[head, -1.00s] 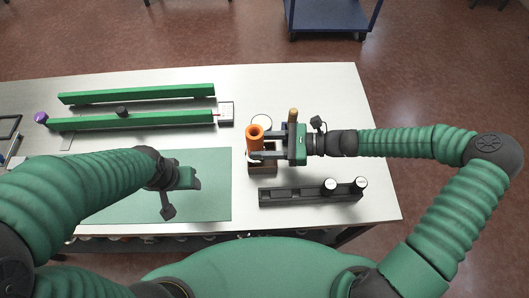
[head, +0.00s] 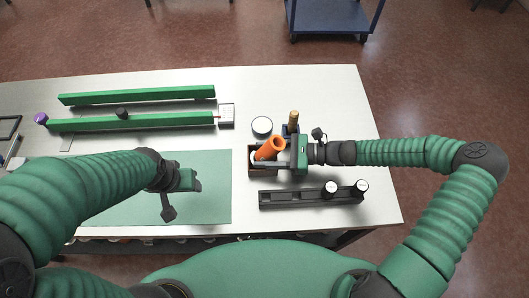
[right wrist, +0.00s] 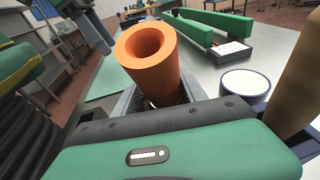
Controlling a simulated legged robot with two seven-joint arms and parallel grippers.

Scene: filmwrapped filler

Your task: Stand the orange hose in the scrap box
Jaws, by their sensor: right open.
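The orange hose (head: 268,149) is a short thick tube. Its lower end is in the small brown scrap box (head: 257,174), and it leans to the right in the head view. In the right wrist view the hose (right wrist: 153,62) shows its open top end; its bottom is hidden behind my gripper body. My right gripper (head: 275,161) is open at the box, with its fingers low beside the hose; whether they touch it I cannot tell. My left gripper (head: 168,207) hangs over the green mat, away from the hose, and its jaw opening is not clear.
A white round-topped container (head: 262,126) stands behind the box. A tan upright cylinder (head: 293,121) stands behind my right gripper. A black rail (head: 300,196) with two white-topped knobs lies in front. The green mat (head: 210,170) is mostly clear; green bars (head: 135,94) lie at the back.

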